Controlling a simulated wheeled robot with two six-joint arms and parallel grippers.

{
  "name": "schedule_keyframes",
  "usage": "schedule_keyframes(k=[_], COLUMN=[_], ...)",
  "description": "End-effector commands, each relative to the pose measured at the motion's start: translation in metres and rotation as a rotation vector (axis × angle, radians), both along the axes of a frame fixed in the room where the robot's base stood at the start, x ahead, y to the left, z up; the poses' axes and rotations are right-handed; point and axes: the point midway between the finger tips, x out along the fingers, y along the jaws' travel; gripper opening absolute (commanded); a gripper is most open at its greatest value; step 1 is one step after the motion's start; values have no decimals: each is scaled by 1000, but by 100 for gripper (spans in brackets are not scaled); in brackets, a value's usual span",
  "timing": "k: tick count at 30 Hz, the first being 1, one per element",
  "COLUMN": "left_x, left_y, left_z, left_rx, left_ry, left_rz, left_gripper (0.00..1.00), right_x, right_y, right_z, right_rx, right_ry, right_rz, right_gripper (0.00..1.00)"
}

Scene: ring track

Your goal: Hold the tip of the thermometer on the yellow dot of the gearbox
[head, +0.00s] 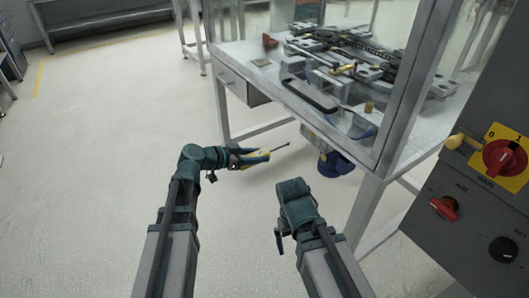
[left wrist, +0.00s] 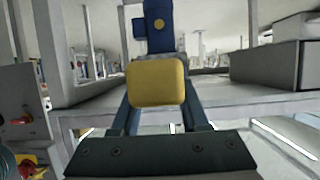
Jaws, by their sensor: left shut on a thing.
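My left gripper (head: 250,155) is shut on the yellow thermometer (head: 258,158), whose thin dark probe points right and slightly up in the head view. In the left wrist view the thermometer's yellow body (left wrist: 156,82) sits between the fingers and hides its probe. The blue gearbox (head: 335,165) is low under the bench, to the right of the probe, with a visible gap in the picture. In the left wrist view the gearbox (left wrist: 160,42) stands behind the thermometer, its yellow dot (left wrist: 158,23) above the yellow body. My right gripper (head: 283,240) is at bottom centre, its jaws unclear.
The bench (head: 240,55) with a ring track (head: 350,55) stands above the gearbox; its legs and frame post are close on the right. A grey control panel (head: 480,190) with a red rotary switch (head: 505,157) is at far right. The floor at left is clear.

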Motion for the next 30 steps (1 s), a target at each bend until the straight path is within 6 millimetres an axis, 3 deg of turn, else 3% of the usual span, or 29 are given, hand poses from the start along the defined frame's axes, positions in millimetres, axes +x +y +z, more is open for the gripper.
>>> schedule_keyframes(k=[15,30], left_x=[-29,-33], left_y=[40,45], left_z=[0,8], left_rx=[-1,-1], left_ry=[0,0], left_rz=[3,1], left_gripper=[0,0], right_x=[0,0], right_y=[0,0], right_z=[0,8], right_rx=[0,0], right_ry=[0,0], right_rz=[0,0], right_gripper=[100,100])
